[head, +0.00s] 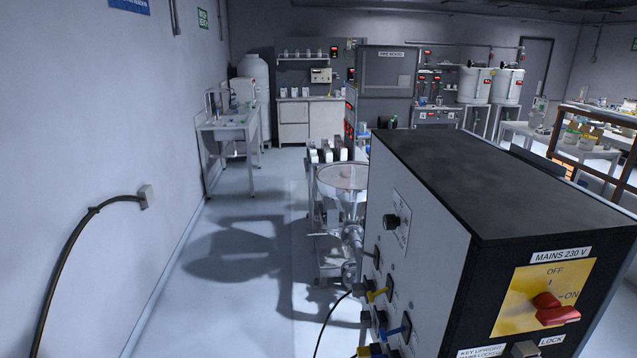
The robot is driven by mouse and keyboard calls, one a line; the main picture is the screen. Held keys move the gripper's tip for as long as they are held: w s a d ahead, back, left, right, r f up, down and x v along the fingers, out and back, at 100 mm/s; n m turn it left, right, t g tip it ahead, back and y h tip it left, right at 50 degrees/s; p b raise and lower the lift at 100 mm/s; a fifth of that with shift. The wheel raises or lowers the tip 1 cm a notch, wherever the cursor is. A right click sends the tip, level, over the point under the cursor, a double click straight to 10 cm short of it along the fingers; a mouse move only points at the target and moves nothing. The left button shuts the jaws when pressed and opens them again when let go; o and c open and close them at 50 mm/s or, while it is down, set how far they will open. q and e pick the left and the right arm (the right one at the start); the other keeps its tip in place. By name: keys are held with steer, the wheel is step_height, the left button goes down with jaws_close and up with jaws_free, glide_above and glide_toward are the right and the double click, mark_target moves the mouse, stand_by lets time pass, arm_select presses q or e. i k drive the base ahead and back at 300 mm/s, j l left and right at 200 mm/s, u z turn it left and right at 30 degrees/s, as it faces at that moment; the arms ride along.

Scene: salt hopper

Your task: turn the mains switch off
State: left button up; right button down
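The mains switch (553,311) is a red rotary handle on a yellow plate (522,298) at the lower right of the head view. The plate has OFF at its top and ON at its right. The handle lies roughly level, with its long end to the right, just below the ON mark. Neither gripper shows in this view.
A metal lock block (525,349) sits just below the switch plate. A black cable (329,322) hangs to the floor. Open floor lies left.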

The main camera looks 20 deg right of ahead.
mark_target(551, 312)
steer(key=z, duration=1.7)
steer(key=i+j, duration=0.15)
steer(key=j, duration=0.15)
steer(key=i+j, duration=0.2)
steer(key=j+u, duration=0.05)
steer(key=j, duration=0.05)
